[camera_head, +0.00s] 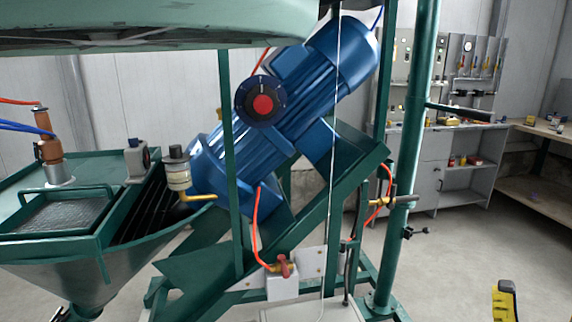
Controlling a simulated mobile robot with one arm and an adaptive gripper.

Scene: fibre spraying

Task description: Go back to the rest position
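I cannot make out my gripper or its fingertips in the head view. A yellow and black part (505,301) rises from the bottom edge at the right; most of it is cut off, and I cannot tell what it belongs to. The green-framed spraying machine (285,240) fills the left and middle. It carries a tilted blue motor (300,95) with a round red and black knob (262,104).
A green hopper (90,245) with a grille stands at the left. A green upright post (408,150) is right of the motor. A grey workbench (440,165) and a wooden-topped bench (540,190) stand at the back right. The floor (450,260) before them looks clear.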

